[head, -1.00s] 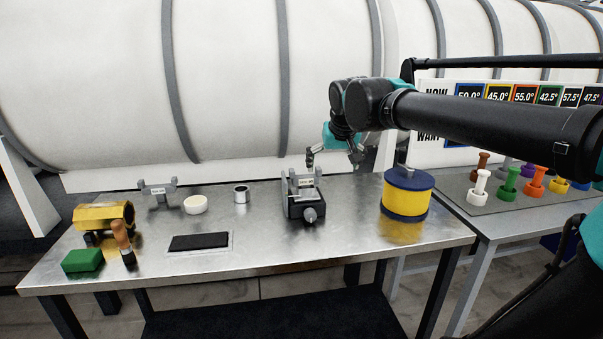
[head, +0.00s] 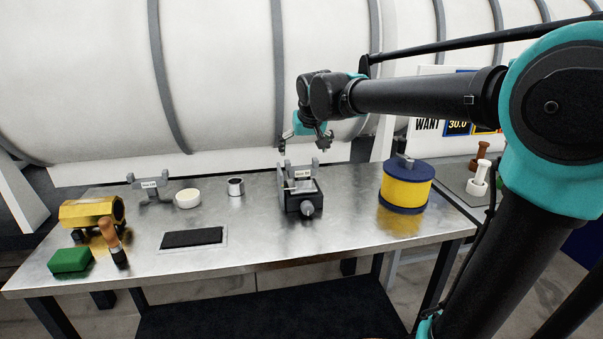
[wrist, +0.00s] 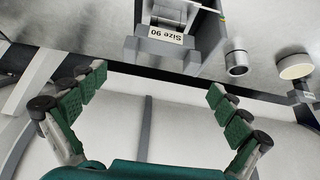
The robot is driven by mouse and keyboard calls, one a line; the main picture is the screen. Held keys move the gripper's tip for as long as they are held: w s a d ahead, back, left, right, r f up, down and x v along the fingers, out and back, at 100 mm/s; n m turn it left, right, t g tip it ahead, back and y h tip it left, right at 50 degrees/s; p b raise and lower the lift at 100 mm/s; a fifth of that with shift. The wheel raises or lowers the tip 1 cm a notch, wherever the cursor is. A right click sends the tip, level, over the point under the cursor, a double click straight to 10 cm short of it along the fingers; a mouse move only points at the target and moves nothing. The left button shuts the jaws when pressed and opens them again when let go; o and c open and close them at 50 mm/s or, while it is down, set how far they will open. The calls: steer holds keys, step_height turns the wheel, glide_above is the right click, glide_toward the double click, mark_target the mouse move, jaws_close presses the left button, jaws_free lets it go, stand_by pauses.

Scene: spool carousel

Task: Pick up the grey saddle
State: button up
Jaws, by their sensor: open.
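Two grey U-shaped saddles with white labels show. My gripper (head: 304,142) is open and empty, above and a little behind the saddle in the holder. In the wrist view its green-padded fingers (wrist: 157,82) are spread wide, apart from that saddle.
A white disc (head: 188,198) and a metal cup (head: 236,187) stand left of the holder. A yellow-blue canister (head: 407,187) stands right. A gold half-cylinder (head: 90,212), green block (head: 70,260), brown-handled tool (head: 112,240) and black pad (head: 192,237) are left. A large white tank (head: 220,80) rises behind.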

mark_target(302, 168)
steer(key=shift+s+x, duration=0.2)
steer(key=shift+x, duration=2.75)
steer(key=shift+f, duration=0.15)
steer(key=c, duration=0.9)
